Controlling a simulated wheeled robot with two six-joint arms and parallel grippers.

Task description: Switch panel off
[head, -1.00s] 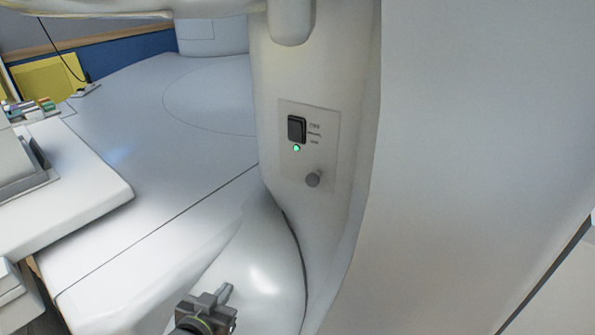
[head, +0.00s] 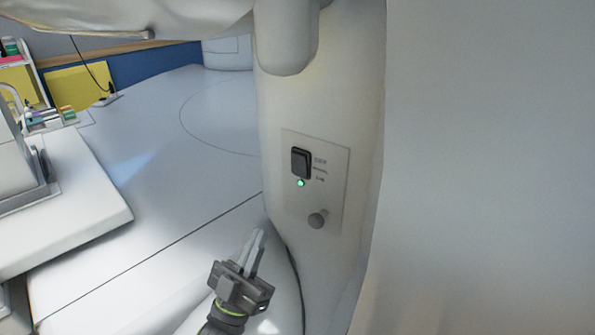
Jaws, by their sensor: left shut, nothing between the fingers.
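The panel (head: 335,180) is a light grey plate on the white column of the magnet. It carries a black rocker switch (head: 300,163), a lit green light (head: 301,183) just below the switch, and a round grey knob (head: 317,219) lower down. My left gripper (head: 257,240) is below and to the left of the panel, fingers pointing up. It is shut and empty, apart from the switch and the knob. My right gripper is not in view.
The magnet's white column (head: 275,110) has a rounded bulge above the panel. A large smooth white surface (head: 490,170) fills the right side. A white table (head: 70,210) stands at the left. A yellow sheet (head: 77,87) shows at the far left.

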